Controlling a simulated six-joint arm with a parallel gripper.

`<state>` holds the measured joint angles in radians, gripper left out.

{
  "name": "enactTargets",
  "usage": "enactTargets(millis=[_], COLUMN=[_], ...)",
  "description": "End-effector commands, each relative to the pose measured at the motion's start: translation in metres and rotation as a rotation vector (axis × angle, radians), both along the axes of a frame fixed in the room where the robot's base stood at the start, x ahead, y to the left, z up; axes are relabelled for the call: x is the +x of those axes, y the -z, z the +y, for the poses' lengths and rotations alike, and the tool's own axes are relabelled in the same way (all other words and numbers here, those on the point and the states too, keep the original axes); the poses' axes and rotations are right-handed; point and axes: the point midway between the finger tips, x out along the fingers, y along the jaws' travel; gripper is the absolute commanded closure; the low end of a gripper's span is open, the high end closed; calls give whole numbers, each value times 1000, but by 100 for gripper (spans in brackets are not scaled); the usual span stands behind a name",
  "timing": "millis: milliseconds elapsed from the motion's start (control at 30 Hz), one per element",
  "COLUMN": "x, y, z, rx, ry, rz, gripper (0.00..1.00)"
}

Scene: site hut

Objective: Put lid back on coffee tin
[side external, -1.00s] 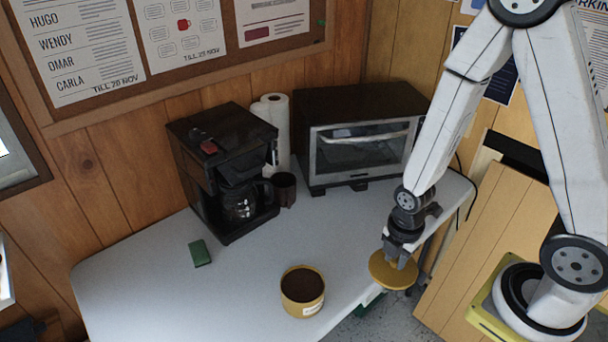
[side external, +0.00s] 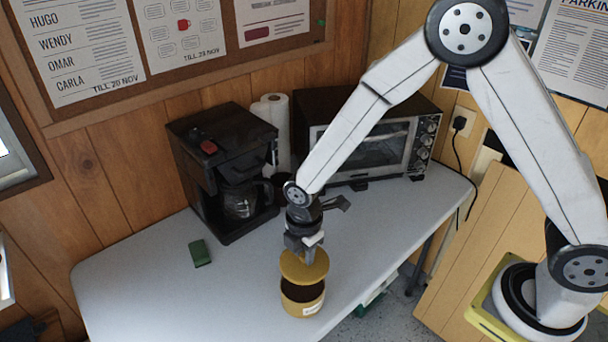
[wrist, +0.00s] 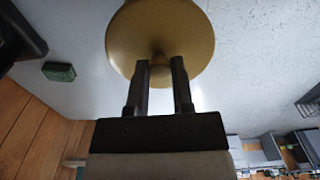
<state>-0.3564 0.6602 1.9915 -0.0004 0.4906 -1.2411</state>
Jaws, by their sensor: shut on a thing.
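The coffee tin (side external: 302,303) is a yellow cylinder with a pale label, standing open near the table's front edge with dark coffee inside. My gripper (side external: 305,250) is shut on the round yellow lid (side external: 304,268) and holds it roughly level just above the tin. A dark gap shows between lid and rim at the front, so they look apart there. The lid hides the tin in that view.
A black coffee maker (side external: 220,170) with a glass jug stands behind the tin. A toaster oven (side external: 370,145) and paper roll (side external: 273,125) are at the back. A green block (side external: 200,253) lies left on the white table (side external: 140,280). The table's left front is clear.

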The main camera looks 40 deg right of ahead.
Motion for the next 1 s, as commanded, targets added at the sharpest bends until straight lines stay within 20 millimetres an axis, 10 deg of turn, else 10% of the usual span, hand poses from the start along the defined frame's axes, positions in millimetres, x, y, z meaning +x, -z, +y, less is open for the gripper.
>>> enactTargets(millis=[1000], x=[2], y=[36], z=[3], rx=[0], ry=[0], rz=[1], gripper=[100])
